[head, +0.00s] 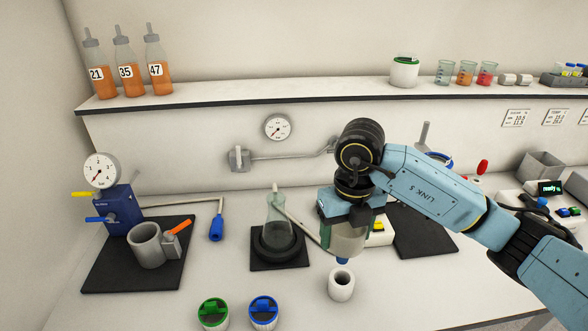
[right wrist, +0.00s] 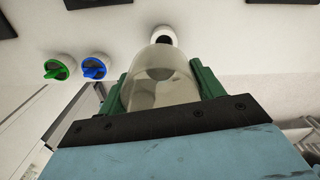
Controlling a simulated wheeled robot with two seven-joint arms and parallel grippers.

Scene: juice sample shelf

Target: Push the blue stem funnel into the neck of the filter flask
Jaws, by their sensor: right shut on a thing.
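My right gripper (head: 342,228) is shut on the funnel (head: 345,243), a translucent cup with a short blue stem (head: 342,261) pointing down. The funnel looks upright, its stem just above a small white cylindrical holder (head: 341,287); I cannot tell how far apart they are. In the right wrist view the green fingers (right wrist: 162,82) sit on both sides of the funnel's clear cup (right wrist: 160,68). The filter flask (head: 278,212), clear and conical, stands upright in a dark ring on a black mat, left of my right gripper. My left gripper is not in view.
A green-lidded jar (head: 213,313) and a blue-lidded jar (head: 263,312) stand at the front. A blue-handled tool (head: 217,222) lies left of the flask. A blue pump with a gauge (head: 102,170) stands at far left. A shelf (head: 300,88) runs along the back.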

